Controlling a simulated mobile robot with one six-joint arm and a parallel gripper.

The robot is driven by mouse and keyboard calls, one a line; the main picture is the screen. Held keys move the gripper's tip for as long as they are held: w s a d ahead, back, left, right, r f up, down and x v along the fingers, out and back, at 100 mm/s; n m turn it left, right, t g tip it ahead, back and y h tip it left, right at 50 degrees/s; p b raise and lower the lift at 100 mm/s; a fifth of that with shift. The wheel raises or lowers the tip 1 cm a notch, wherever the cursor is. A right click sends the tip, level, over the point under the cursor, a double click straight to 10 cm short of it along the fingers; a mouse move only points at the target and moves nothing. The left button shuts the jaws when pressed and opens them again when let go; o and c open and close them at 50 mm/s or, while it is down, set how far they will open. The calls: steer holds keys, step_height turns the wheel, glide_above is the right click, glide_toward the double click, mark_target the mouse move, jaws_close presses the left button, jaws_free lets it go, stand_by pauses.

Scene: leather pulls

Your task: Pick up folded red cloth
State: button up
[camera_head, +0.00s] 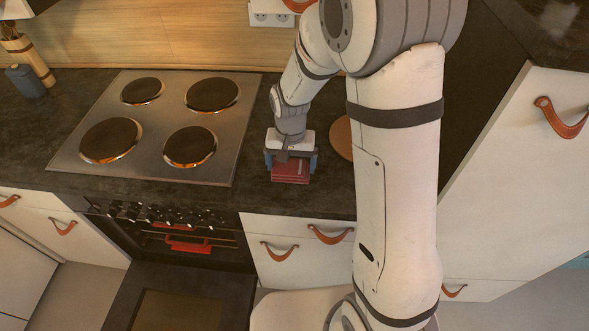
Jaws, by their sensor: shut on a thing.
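The folded red cloth (291,173) is on the dark countertop, right of the stove and near the counter's front edge. My gripper (290,165) points down over it, with a finger on its left and right sides, and is shut on it. The gripper body hides the back part of the cloth. I cannot tell whether the cloth touches the counter or is slightly raised.
A stove with several round hotplates (190,146) lies left of the cloth. A round wooden board (342,138) is to the right, partly hidden by my arm. A dark jar (26,81) and a wooden holder (30,55) stand at the far left. Drawers with leather pulls (279,251) are below.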

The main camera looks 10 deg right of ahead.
mark_target(291, 167)
step_height(291, 167, up, 10)
steer(key=b, duration=0.1)
steer(key=o, duration=0.4)
steer(key=shift+c, duration=1.6)
